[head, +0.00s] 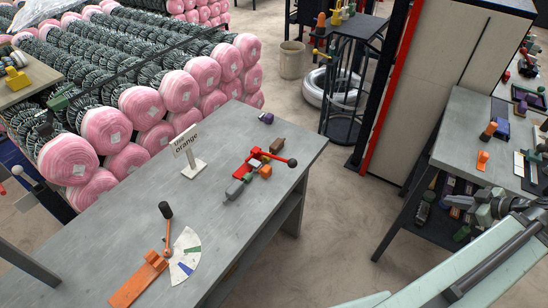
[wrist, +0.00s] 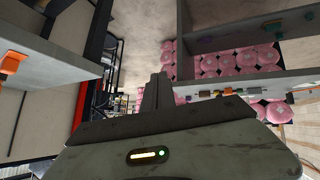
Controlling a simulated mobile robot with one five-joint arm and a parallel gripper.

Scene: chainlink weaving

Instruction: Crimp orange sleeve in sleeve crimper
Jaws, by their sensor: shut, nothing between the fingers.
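A red hand tool with a black ball-ended lever (head: 273,156) sits on the long grey table (head: 110,220); it looks like the sleeve crimper. A small orange piece (head: 265,171) is at its front side; I cannot tell whether it is inside or beside it. Other small orange pieces (head: 483,160) (head: 488,131) lie on the right bench (head: 465,125); I cannot tell which is the orange sleeve. My gripper (wrist: 158,90) is shut and empty in the wrist view, with its fingers clear of both work surfaces.
A sign reading "Use orange" (head: 187,143) stands on the long table. An orange lever device (head: 140,280) with a fan-shaped scale (head: 185,257) sits nearer. Pink rolls (head: 140,103) fill the back left. Open floor (head: 335,210) lies between table and bench.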

